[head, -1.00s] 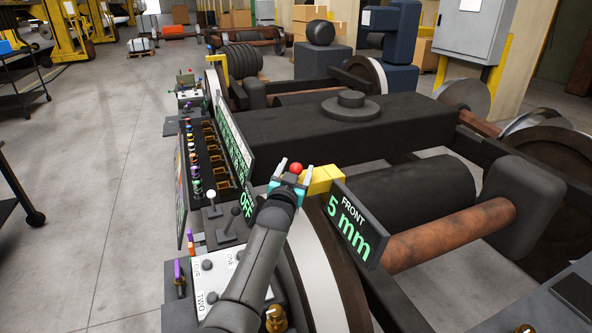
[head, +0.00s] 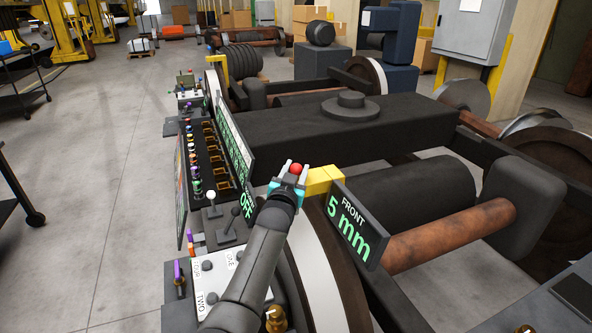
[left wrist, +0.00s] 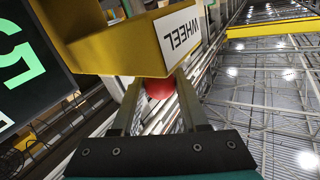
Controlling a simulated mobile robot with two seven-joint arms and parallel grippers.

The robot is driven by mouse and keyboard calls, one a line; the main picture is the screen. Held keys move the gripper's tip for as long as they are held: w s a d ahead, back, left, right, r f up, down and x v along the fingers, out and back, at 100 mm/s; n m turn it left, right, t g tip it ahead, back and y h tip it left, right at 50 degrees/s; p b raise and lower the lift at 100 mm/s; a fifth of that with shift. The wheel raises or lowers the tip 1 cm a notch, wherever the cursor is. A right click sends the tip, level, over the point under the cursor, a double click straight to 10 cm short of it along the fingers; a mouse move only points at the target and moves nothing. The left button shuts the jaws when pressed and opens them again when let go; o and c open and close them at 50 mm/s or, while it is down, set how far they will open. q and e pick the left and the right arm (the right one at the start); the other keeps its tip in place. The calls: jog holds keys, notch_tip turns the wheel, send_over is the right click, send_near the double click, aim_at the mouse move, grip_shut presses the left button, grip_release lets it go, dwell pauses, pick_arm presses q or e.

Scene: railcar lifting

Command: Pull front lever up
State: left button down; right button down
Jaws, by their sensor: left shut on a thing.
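The front lever's red ball knob (head: 295,169) stands beside a yellow block, left of the black "FRONT 5 mm" display (head: 356,226). My left gripper (head: 296,173) is shut on the knob, one finger on each side of it. In the left wrist view the red knob (left wrist: 159,87) shows between the two fingers (left wrist: 158,100), below the yellow block marked "WHEEL" (left wrist: 115,45). The lever's shaft is hidden behind my gripper. My right gripper is not in view.
A control panel with white-knobbed (head: 210,196) and black-knobbed (head: 236,212) levers lies left of my arm. A white plate (head: 215,268) marked "ONE", "TWO" and "FOUR" is close by. The dark railcar frame (head: 350,125) fills the right. Open floor (head: 95,200) lies left.

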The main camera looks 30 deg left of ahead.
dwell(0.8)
pick_arm(q)
notch_tip(320, 180, up, 4)
jog(key=p, duration=0.4)
jog(key=shift+r, duration=0.25)
jog(key=c, duration=0.8)
grip_release()
jog(key=o, duration=0.4)
jog(key=shift+f, duration=0.1)
jog(key=shift+c, duration=0.2)
jog(key=shift+s, duration=0.1)
